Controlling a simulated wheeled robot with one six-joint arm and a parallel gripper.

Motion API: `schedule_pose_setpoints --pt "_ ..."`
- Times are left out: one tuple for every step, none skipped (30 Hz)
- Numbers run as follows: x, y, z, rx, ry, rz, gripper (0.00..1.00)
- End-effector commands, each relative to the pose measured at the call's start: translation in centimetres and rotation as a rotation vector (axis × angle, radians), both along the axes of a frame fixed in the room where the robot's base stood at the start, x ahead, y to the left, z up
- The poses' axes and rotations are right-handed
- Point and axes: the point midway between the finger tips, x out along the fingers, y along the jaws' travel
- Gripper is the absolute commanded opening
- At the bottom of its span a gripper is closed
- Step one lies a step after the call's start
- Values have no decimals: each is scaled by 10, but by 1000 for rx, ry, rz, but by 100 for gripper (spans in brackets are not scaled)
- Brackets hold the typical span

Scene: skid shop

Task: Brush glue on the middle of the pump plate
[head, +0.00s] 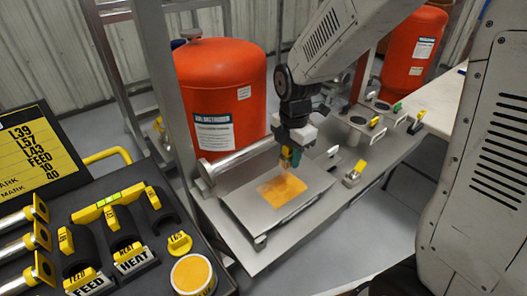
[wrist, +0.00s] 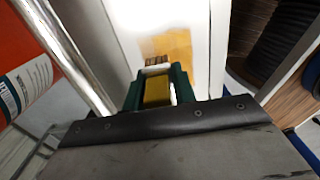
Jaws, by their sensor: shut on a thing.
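The pump plate (head: 246,212) is a pale grey flat plate on the metal skid. An orange-yellow glue patch (head: 283,191) covers about its middle; the patch also shows in the wrist view (wrist: 178,48), with bare bright plate (wrist: 124,25) beside it. My gripper (head: 290,156) is over the far edge of the patch. In the wrist view its green fingers (wrist: 158,92) are shut on the yellow handle of a brush (wrist: 157,91). The brush's brown bristles (wrist: 156,60) are at the patch's near edge; I cannot tell whether they touch the plate.
An open glue pot (head: 193,276) stands on the black bench at front left, with labelled yellow-tagged parts (head: 132,259). A silver pipe (head: 238,160) and a red tank (head: 222,95) stand close behind the plate. Yellow-handled valves (head: 355,174) are to its right.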

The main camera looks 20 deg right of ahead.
Motion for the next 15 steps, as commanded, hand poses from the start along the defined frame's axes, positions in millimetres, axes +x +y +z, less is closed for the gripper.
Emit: schedule_pose_setpoints --pt "0 1 5 0 -3 1 0" --pt "0 1 7 0 -3 1 0" --pt "0 1 9 0 -2 2 0" --pt "0 1 10 1 -2 2 0" --pt "0 1 12 0 -1 1 0" --pt "0 1 13 0 -1 1 0" --pt "0 1 14 0 -1 1 0" --pt "0 1 14 0 -1 1 0" --pt "0 1 14 0 -1 1 0" --pt "0 1 15 0 -1 2 0" --pt "0 1 15 0 -1 2 0" --pt "0 1 15 0 -1 2 0" --pt "0 1 15 0 -1 2 0" --pt "0 1 15 0 -1 1 0" --pt "0 1 15 0 -1 1 0"
